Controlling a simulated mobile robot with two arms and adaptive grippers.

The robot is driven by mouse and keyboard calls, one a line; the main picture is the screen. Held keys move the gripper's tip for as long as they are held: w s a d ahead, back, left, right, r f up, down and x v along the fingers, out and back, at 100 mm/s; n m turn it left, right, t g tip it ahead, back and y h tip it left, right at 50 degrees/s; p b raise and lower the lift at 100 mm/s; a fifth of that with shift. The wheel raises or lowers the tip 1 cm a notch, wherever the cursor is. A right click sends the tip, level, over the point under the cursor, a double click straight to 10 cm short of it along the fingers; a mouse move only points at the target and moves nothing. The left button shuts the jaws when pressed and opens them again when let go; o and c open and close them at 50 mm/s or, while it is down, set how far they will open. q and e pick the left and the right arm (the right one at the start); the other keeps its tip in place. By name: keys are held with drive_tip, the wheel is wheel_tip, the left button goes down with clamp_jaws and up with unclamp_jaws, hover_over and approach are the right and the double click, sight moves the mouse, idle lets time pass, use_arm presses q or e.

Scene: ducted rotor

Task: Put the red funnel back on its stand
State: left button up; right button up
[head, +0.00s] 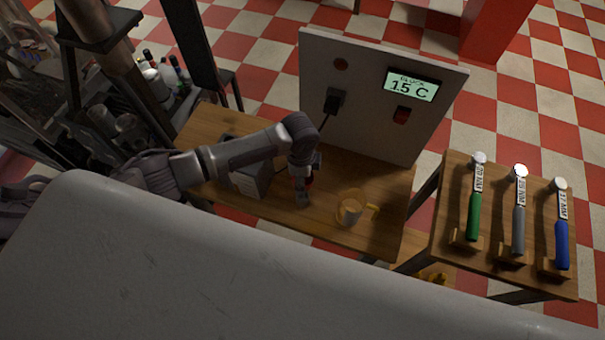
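My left arm comes in from the left over the wooden table, and its gripper (303,192) points down near the table's middle. A small patch of red shows beside the fingers. I cannot tell whether it is part of the red funnel or of the gripper. No clear funnel shape shows elsewhere. The fingers are too small and dark to tell open from shut. A clear amber cup-like vessel with a handle (372,212) stands just right of the gripper, with something pale inside; I cannot tell if it is the stand. My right gripper is not in view.
A grey box (251,180) sits left of the gripper on the table (390,232). An upright panel (355,60) with a "1.5 C" display (410,86) stands behind.

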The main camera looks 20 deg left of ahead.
use_arm(q)
wheel_tip(320, 180, down, 2)
drive_tip(key=shift+f+b, duration=0.15)
drive_tip(key=shift+b, duration=0.35)
drive_tip(key=shift+r, duration=0.3)
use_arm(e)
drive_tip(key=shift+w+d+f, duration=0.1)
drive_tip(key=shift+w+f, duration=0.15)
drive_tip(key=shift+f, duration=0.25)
use_arm(q)
drive_tip(key=shift+p, duration=0.35)
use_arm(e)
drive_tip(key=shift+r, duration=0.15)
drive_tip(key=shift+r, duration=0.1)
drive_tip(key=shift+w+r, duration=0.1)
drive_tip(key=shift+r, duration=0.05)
use_arm(q)
drive_tip(key=shift+p, duration=0.4)
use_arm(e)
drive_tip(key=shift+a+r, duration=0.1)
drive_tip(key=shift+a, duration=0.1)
use_arm(q)
drive_tip(key=shift+f, duration=0.15)
